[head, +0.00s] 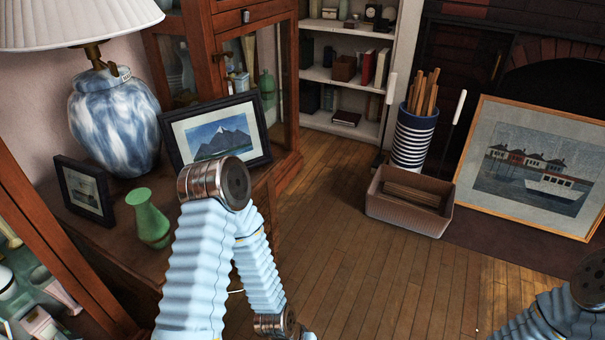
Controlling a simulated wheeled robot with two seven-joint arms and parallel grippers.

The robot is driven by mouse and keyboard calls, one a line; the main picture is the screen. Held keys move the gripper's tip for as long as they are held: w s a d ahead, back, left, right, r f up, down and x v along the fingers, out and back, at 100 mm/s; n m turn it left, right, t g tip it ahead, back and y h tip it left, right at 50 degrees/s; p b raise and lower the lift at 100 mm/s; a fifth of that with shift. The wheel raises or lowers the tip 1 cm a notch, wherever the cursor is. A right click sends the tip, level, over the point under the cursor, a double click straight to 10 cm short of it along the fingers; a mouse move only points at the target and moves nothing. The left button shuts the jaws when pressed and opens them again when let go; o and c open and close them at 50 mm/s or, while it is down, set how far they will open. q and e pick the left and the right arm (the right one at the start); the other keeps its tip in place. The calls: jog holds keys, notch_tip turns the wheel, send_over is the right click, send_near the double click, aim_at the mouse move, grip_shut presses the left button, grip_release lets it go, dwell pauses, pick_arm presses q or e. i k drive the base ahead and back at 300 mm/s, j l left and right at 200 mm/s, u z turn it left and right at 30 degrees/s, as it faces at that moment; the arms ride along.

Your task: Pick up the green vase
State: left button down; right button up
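The green vase (148,218) stands upright on a low wooden cabinet top (110,240) at the left of the head view. It has a narrow neck and a flared mouth. My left arm, in a pale blue ribbed sleeve, rises just to the right of the vase and bends back down. Its gripper is out of the picture. Part of my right arm shows at the lower right corner, and its gripper is also out of the picture. Nothing is seen touching the vase.
Around the vase stand a blue and white lamp (114,120), a small dark frame (84,190) and a mountain picture (216,133). Glass cabinets flank it. A bin (405,205), striped container (412,140) and leaning boat picture (530,170) stand right. The wooden floor (350,265) is open.

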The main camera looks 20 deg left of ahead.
aim_at(153, 228)
jog(key=j+u, duration=0.1)
jog(key=u, duration=1.2)
jog(key=k+j, duration=0.05)
jog(key=j, duration=0.05)
